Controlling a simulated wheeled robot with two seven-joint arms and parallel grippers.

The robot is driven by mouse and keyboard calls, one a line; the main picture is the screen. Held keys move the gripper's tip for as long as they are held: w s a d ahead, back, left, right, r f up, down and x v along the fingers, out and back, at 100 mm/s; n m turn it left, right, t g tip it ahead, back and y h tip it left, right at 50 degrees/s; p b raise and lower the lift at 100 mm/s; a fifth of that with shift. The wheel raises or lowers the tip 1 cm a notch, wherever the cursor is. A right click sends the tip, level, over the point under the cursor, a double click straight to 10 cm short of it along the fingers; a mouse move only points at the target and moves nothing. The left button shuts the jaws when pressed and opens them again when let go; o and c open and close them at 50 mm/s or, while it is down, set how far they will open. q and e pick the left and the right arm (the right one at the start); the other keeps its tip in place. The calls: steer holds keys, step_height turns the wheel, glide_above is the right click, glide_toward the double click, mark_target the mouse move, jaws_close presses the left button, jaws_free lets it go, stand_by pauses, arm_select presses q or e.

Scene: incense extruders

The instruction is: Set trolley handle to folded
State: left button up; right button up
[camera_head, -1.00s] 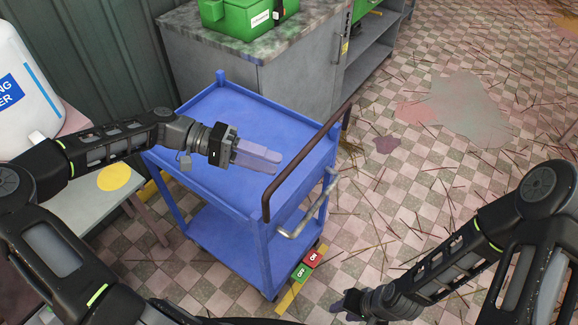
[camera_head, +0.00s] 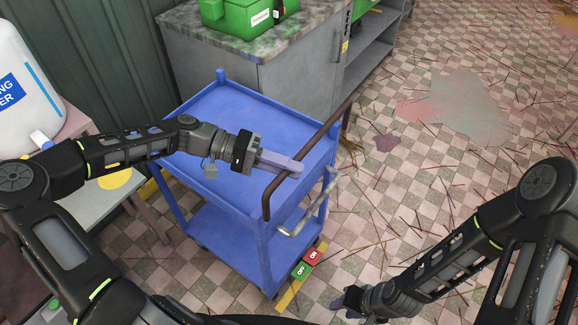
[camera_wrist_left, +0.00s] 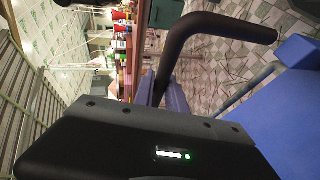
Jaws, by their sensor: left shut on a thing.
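The blue trolley (camera_head: 230,110) stands in the middle of the head view. Its dark brown handle (camera_head: 327,128) runs along the right side, raised above the top tray. My left gripper (camera_head: 285,165) reaches in from the left across the tray and is shut on the middle of the handle. In the left wrist view the handle (camera_wrist_left: 215,25) shows as a dark bent bar meeting the gripper's bluish fingers (camera_wrist_left: 172,95). My right gripper (camera_head: 347,300) is low at the bottom, away from the trolley; its jaws are too small to read.
A pale metal bar (camera_head: 312,205) is on the trolley's right side. Red and green ON/OFF blocks (camera_head: 308,262) lie by its base. A grey cabinet (camera_head: 295,75) with green boxes stands behind. A table with a white container (camera_head: 25,95) is at left.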

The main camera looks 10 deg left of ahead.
arm_select(q)
jaws_close()
stand_by(0.8)
